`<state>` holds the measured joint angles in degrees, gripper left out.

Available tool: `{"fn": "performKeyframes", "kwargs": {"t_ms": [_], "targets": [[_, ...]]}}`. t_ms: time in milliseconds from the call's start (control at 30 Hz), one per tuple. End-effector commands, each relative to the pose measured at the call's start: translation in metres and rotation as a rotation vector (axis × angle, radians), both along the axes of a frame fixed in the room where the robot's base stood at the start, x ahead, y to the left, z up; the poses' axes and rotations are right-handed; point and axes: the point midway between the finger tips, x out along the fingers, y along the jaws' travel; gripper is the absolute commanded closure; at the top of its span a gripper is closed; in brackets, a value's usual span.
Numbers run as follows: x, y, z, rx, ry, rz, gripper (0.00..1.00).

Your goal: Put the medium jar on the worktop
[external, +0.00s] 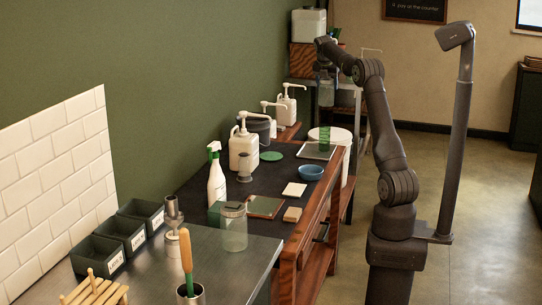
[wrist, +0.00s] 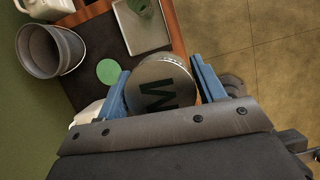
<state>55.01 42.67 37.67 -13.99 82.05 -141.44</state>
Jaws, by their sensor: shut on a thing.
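The medium jar (wrist: 160,75) has a pale round lid marked with a dark M. It sits between the two blue fingers of my gripper (wrist: 162,88), which is shut on it. In the external view my gripper (external: 326,75) holds the jar (external: 326,96) upright, high above the far end of the counter. The dark worktop (external: 262,184) has a wooden front edge and is below and toward the camera. A steel surface (external: 205,262) adjoins it at the near end; I cannot tell which is meant by worktop.
A green jar (external: 327,138) stands on a tray (external: 314,151), near a green disc (external: 271,156) and blue bowl (external: 311,172). White pump bottles (external: 243,150) and a spray bottle (external: 216,180) line the wall side. A grey bucket (wrist: 48,52) is left.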

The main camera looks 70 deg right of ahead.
Motion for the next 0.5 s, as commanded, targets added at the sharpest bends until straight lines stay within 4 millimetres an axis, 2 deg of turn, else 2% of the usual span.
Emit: {"fn": "performKeyframes", "kwargs": {"t_ms": [200,500], "targets": [[0.0,-0.001,0.03,-0.004,-0.003,0.0,0.8],[0.059,0.046,0.029,-0.001,-0.001,0.092,0.8]]}}
